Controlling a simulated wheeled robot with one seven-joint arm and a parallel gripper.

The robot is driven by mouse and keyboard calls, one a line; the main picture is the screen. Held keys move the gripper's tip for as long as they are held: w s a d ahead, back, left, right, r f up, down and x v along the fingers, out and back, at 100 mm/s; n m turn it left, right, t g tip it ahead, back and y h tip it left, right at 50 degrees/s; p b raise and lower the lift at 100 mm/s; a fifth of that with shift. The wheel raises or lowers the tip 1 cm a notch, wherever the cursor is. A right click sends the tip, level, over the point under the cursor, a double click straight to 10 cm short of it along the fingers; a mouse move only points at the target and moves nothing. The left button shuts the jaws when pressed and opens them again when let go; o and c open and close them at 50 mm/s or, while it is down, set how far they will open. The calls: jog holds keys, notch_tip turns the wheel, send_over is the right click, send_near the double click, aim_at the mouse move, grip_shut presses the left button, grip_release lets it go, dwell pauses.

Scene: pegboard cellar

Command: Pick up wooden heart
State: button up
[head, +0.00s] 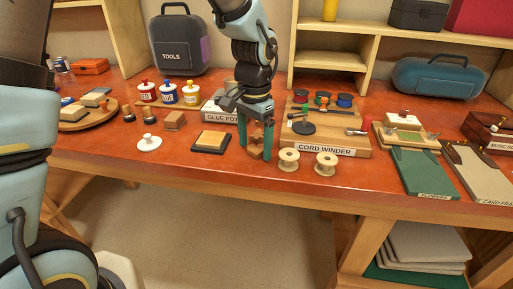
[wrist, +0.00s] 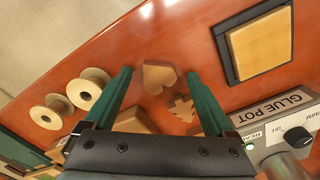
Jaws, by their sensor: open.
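The wooden heart (wrist: 158,77) lies flat on the red-brown tabletop in the wrist view, ahead of my gripper (wrist: 158,76) and between the lines of its two green fingers. In the head view the heart (head: 257,154) is partly hidden by the fingers. My gripper (head: 256,150) points down over the table near its front edge, its fingers apart with nothing held. A wooden tree shape (wrist: 182,108) lies close behind the heart, near the right finger. Another wooden piece (wrist: 133,120) is partly hidden by the gripper.
Two wooden spools (head: 288,160) stand right of my gripper, and a dark-framed pad (head: 212,141) lies left. The glue pot unit (head: 218,108) and cord winder board (head: 335,142) stand behind. A white knobbed disc (head: 149,143) is farther left.

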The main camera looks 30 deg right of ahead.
jog(key=shift+f, duration=0.1)
jog(key=shift+c, duration=0.2)
jog(key=c, duration=1.4)
